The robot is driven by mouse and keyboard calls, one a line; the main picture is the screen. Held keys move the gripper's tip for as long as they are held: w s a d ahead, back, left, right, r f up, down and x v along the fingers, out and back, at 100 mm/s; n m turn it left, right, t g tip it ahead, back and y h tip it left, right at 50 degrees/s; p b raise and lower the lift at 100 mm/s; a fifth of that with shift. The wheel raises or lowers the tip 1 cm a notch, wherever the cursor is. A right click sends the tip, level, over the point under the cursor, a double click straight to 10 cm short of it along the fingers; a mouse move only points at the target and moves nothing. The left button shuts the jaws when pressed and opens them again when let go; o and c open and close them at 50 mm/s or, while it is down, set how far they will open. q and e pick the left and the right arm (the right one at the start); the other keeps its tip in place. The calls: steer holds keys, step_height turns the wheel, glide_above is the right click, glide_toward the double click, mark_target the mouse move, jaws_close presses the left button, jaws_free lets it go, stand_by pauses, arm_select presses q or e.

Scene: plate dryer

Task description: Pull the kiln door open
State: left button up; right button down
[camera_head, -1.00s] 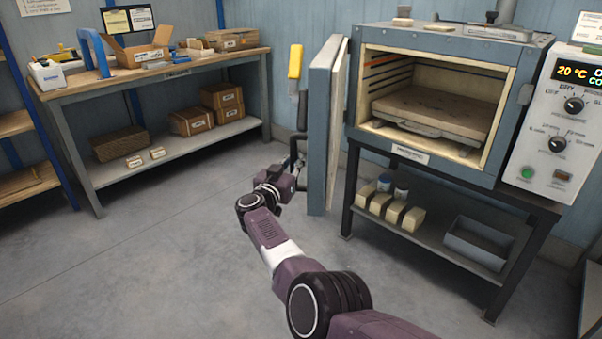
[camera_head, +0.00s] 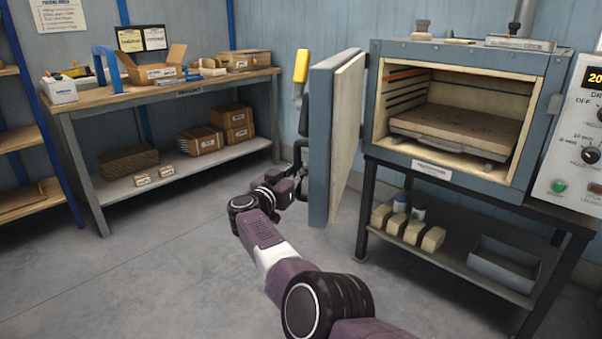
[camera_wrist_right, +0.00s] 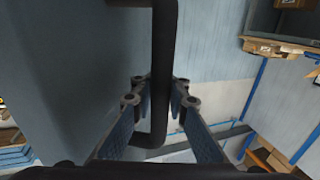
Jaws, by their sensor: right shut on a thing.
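The kiln (camera_head: 460,52) stands at the right with its chamber exposed. Its thick blue-grey door (camera_head: 320,150) is swung wide open at the left side of the chamber, with the pale inner lining (camera_head: 346,130) showing. My right gripper (camera_head: 300,180) is at the outer face of the door, low down, partly hidden behind the door's edge. In the right wrist view, the dark bar handle (camera_wrist_right: 162,75) runs between the fingers of the gripper (camera_wrist_right: 160,100), which are shut on it. My left gripper is not in view.
A workbench (camera_head: 190,92) with boxes stands at the back left. A stand (camera_head: 450,250) under the kiln holds several pale blocks and a grey tray. A control box (camera_head: 570,150) is at the right. The floor (camera_head: 150,270) left of my arm is clear.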

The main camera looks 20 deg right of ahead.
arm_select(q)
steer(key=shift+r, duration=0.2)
arm_select(e)
steer(key=shift+a+f, duration=0.5)
steer(key=shift+a, duration=0.35)
steer(key=c, duration=2.3)
jaws_free()
steer(key=shift+c, duration=0.2)
steer(key=o, duration=0.5)
steer(key=shift+s+a+r, duration=0.2)
steer(key=shift+a+r, duration=0.3)
steer(key=shift+a, duration=0.05)
steer(key=shift+c, duration=0.2)
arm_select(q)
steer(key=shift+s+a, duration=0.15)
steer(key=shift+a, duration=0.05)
arm_select(e)
steer(key=shift+d+r, duration=0.1)
steer(key=shift+d, duration=0.4)
steer(key=shift+w, duration=0.1)
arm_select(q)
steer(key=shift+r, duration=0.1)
arm_select(e)
steer(key=shift+d, duration=0.1)
